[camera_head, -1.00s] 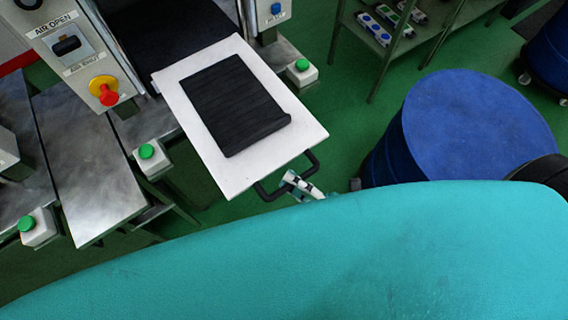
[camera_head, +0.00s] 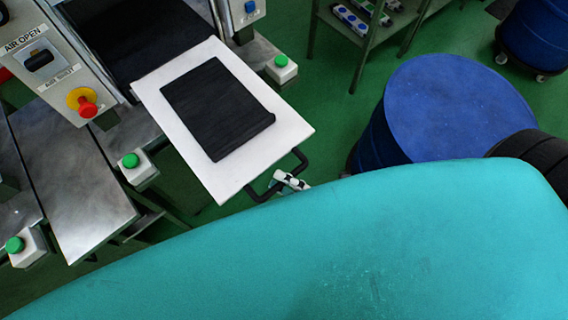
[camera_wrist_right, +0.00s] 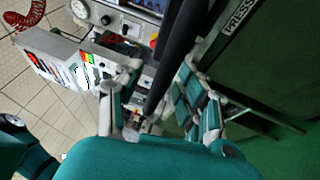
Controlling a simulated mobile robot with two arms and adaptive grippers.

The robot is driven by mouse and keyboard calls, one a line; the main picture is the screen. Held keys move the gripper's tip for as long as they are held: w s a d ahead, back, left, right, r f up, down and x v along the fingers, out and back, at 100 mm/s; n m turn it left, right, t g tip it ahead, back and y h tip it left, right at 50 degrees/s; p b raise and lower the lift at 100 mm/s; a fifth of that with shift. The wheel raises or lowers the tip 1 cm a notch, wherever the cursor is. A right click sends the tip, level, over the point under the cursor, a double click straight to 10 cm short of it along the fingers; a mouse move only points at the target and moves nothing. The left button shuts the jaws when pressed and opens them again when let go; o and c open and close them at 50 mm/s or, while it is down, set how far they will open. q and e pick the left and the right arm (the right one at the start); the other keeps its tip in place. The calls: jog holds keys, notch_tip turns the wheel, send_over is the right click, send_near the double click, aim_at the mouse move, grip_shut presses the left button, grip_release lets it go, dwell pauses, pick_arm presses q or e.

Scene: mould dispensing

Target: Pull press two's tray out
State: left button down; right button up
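Press two's tray (camera_head: 232,186) is a white plate with a black ribbed mat (camera_head: 217,108) on it. It sticks out of the press toward me in the head view. Its black handle (camera_head: 262,193) is at the front edge. My right gripper (camera_head: 289,181) is at this handle, partly hidden by my teal arm. In the wrist view the fingers of my right gripper (camera_wrist_right: 158,92) stand apart, open, with a black bar (camera_wrist_right: 180,52) running between them. My left gripper is not in view.
A blue drum (camera_head: 455,105) stands right of the tray, with a black ring-shaped object (camera_head: 530,155) beside it. Green button boxes (camera_head: 281,68) flank the press. A shelf (camera_head: 345,45) stands behind. Green floor is free between tray and drum.

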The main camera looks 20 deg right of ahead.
jog(key=v, duration=1.2)
